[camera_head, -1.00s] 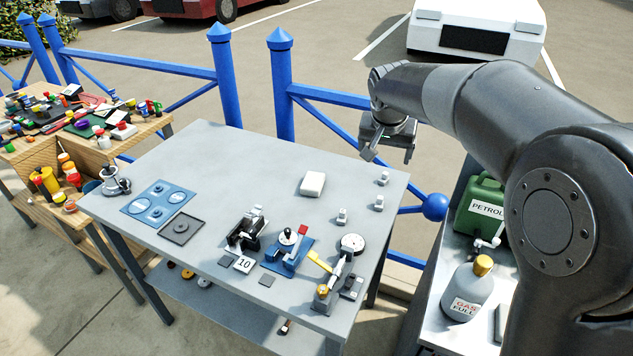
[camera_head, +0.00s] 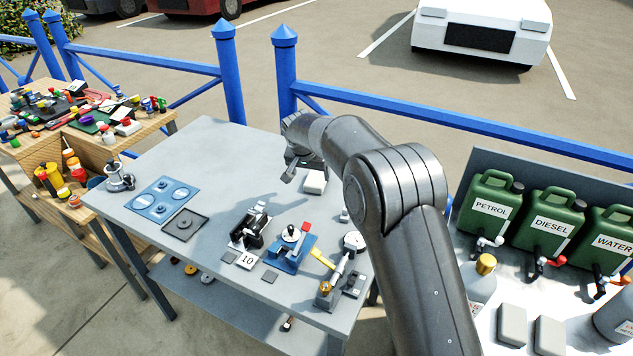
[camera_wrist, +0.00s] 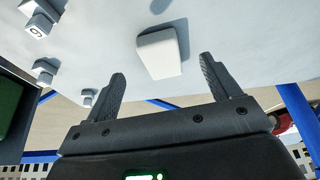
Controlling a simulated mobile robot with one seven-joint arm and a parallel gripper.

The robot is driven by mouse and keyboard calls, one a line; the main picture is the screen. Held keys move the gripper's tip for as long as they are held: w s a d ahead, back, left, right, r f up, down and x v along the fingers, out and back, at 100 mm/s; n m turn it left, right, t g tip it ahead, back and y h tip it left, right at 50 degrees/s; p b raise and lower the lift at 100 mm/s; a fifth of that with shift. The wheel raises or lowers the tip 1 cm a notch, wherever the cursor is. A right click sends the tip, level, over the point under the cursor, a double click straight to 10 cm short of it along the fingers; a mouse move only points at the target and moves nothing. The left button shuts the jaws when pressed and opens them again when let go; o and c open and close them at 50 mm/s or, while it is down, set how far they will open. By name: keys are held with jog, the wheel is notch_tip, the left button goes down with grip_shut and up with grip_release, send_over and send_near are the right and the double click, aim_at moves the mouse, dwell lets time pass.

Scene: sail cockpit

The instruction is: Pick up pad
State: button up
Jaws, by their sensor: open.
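A white, block-shaped pad (camera_head: 314,184) lies flat on the grey table (camera_head: 200,160) near its back edge. It is partly hidden by my arm in the head view. In the wrist view the pad (camera_wrist: 160,53) appears ahead of my fingers, roughly centred between them, with clear space on both sides. My gripper (camera_head: 290,175) is above the table beside the pad, to its left in the head view. The wrist view shows my gripper (camera_wrist: 163,72) open and empty, its two dark fingers wide apart.
A blue panel (camera_head: 160,200), a dark square tray (camera_head: 184,225), a black device (camera_head: 250,230), a blue device (camera_head: 291,248) and a number 10 tag (camera_head: 247,261) stand on the table. Blue railing (camera_head: 460,120) runs behind. Green cans (camera_head: 490,204) stand at right.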

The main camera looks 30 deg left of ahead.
aim_at(314, 184)
jog(key=x, duration=0.7)
jog(key=shift+d+f, duration=0.15)
jog(key=shift+c, duration=0.2)
jog(key=c, duration=1)
